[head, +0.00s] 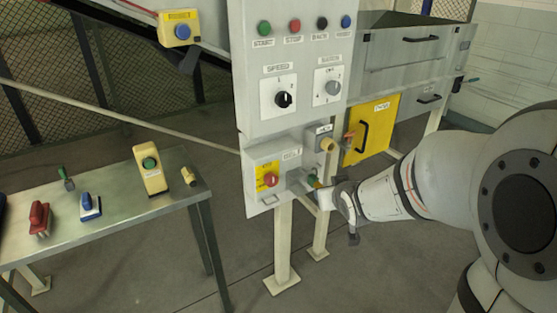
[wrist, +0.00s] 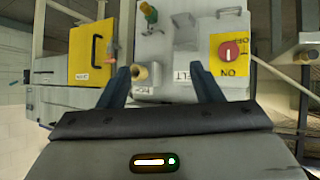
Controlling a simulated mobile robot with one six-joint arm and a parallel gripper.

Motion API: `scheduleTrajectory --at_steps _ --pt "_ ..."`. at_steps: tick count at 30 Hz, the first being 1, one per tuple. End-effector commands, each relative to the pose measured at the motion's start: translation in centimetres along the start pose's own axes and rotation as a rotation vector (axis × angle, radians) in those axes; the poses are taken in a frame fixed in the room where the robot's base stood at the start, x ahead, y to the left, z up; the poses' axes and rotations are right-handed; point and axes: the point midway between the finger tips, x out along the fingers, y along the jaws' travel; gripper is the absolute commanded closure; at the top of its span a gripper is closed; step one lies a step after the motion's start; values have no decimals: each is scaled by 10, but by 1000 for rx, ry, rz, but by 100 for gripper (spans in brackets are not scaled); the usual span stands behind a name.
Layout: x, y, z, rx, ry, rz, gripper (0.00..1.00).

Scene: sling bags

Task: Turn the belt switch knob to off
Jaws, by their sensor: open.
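The belt switch is a red round knob (head: 271,180) on a yellow plate (head: 265,168), low on the left of the grey control panel, beside the label "BELT". In the wrist view, which is upside down, the red knob (wrist: 229,51) shows a pale upright mark, with "ON" below it and "OFF" at its right. Which setting the mark points to is hard to tell. My gripper (head: 336,207) is right of the knob, in front of the panel's lower right part. In the wrist view my gripper (wrist: 162,72) has its fingers apart, with nothing held.
A tan knob (head: 327,144) and a green-handled part (head: 313,181) are close to my gripper. SPEED (head: 283,99) and BATCH (head: 332,88) dials sit above. A yellow door (head: 371,128) is at right.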

Motion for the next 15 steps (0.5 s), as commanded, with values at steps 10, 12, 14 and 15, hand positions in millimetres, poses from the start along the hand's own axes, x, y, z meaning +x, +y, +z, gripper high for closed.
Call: scheduleTrajectory --at_steps 10,12,14,15 --pt "94 -80 5 -42 471 -295 41" --pt "97 -90 5 -34 532 -342 41" --pt "99 -96 6 -27 571 -372 41" --pt "99 -100 6 -23 591 -388 41"
